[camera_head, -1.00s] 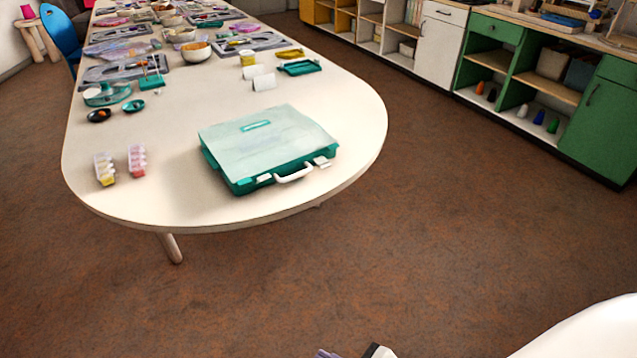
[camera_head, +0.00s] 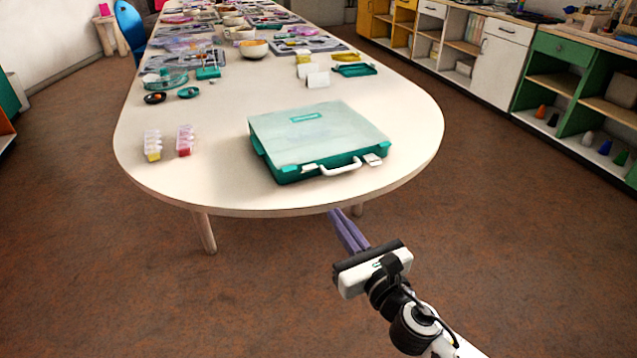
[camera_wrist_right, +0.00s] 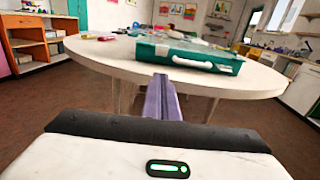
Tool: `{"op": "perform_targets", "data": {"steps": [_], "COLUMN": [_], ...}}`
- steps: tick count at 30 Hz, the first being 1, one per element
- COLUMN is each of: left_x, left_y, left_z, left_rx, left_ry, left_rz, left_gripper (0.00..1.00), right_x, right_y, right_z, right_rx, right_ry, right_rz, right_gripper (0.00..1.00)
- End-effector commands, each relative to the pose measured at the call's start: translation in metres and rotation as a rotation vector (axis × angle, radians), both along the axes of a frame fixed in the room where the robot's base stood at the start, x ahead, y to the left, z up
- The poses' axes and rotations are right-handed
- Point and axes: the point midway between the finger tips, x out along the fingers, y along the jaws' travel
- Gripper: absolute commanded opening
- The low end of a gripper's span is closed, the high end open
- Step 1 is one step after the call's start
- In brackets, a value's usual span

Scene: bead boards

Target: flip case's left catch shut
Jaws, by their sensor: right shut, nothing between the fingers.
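The teal case (camera_head: 275,172) with a pale, see-through lid lies closed near the rounded end of the table. Its white handle (camera_head: 340,166) faces the near edge. The left catch (camera_head: 308,168) is a small white piece beside the handle; whether it is up or down is too small to tell. The right catch (camera_head: 372,159) sticks out at the front right. My right gripper (camera_head: 336,213) is shut and empty, its purple fingers pointing at the table edge below and in front of the case. The right wrist view shows the case (camera_wrist_right: 215,66) beyond the fingertips (camera_wrist_right: 161,78). My left gripper is out of view.
The table rim (camera_head: 240,213) lies between my right gripper and the case. Two small bead boxes (camera_head: 152,146) stand left of the case, with small bowls (camera_head: 189,92) behind them. Trays and boards fill the far table. The floor in front is clear.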

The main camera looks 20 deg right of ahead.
Motion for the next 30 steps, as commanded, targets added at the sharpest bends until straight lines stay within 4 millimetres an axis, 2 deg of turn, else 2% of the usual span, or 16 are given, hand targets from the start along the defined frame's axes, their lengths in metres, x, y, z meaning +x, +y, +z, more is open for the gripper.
{"op": "perform_targets", "data": {"steps": [3,10,12,19,30], "left_x": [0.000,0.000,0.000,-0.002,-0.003], "left_y": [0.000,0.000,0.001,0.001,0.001], "left_z": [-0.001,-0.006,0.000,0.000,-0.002], "left_rx": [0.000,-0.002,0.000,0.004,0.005], "left_ry": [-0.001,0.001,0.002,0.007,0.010], "left_rz": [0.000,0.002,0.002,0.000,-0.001], "left_gripper": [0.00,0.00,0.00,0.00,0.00], "right_x": [0.028,0.075,0.083,0.098,0.100], "right_y": [0.004,0.009,0.010,0.011,0.011], "right_z": [0.001,0.000,0.013,0.026,0.027], "right_rx": [0.003,0.006,0.004,0.006,0.006], "right_ry": [-0.003,0.000,-0.002,0.003,0.004], "right_rz": [0.000,-0.001,0.001,-0.001,0.000], "right_gripper": [0.00,0.00,0.00,0.00,0.00]}}
